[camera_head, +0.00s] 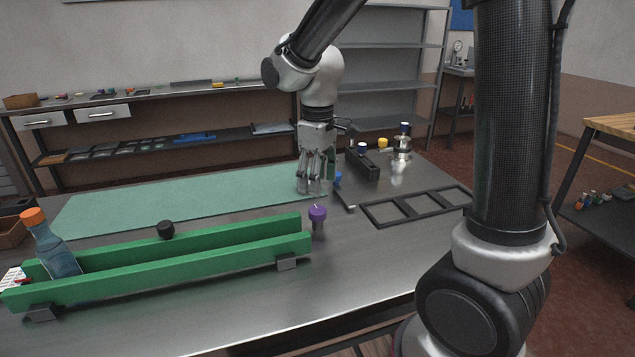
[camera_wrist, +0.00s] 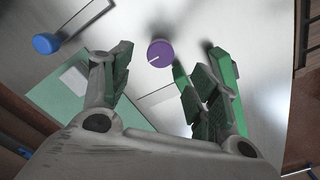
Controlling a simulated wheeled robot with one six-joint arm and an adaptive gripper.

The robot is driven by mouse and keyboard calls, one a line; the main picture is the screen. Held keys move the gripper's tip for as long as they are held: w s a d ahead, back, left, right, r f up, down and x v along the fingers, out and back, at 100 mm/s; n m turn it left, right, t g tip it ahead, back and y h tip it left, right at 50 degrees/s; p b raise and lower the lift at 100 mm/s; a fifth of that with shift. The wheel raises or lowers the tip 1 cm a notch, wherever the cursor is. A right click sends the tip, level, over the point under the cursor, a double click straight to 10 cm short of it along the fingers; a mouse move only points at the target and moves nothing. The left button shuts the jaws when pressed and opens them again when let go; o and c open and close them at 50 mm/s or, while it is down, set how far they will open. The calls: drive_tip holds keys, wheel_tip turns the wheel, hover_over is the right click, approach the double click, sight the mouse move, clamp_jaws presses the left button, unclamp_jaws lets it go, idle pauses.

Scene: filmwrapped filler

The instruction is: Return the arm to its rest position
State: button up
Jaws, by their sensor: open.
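My gripper (camera_head: 316,186) points down over the metal table (camera_head: 350,262), near the right end of the green mat (camera_head: 190,200). In the wrist view my gripper (camera_wrist: 165,92) has its fingers wide apart with nothing between them. A purple-capped item (camera_head: 317,214) stands at the right end of the green rail holder; its purple cap (camera_wrist: 160,53) shows just beyond the fingertips in the wrist view, apart from them. A blue cap (camera_head: 338,177) is right beside my gripper, and it also shows in the wrist view (camera_wrist: 46,43).
A green rail holder (camera_head: 180,269) lies at the front left, with an orange-capped bottle (camera_head: 52,247) leaning at its left end. A black frame (camera_head: 415,206) lies at the right. A black block (camera_head: 361,164) and a metal fixture (camera_head: 401,148) stand behind it. Shelves (camera_head: 375,62) are at the back.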

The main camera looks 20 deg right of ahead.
drive_tip(key=shift+s+d+f+m+g, duration=0.15)
drive_tip(key=shift+s+d+f+m, duration=0.15)
drive_tip(key=shift+s, duration=0.2)
drive_tip(key=shift+s+d+f+m+g, duration=0.1)
drive_tip(key=shift+s+f+m+g, duration=0.1)
drive_tip(key=shift+s+m, duration=0.25)
drive_tip(key=s+d+r+m+t, duration=0.2)
drive_tip(key=s+d+r+m, duration=0.1)
drive_tip(key=s+d+r, duration=0.2)
drive_tip(key=s+d+r+m+t, duration=0.3)
drive_tip(key=s+d+r, duration=0.3)
drive_tip(key=s+d, duration=0.3)
drive_tip(key=s+m, duration=0.1)
drive_tip(key=s, duration=0.2)
drive_tip(key=shift+s, duration=0.15)
drive_tip(key=shift+d, duration=0.1)
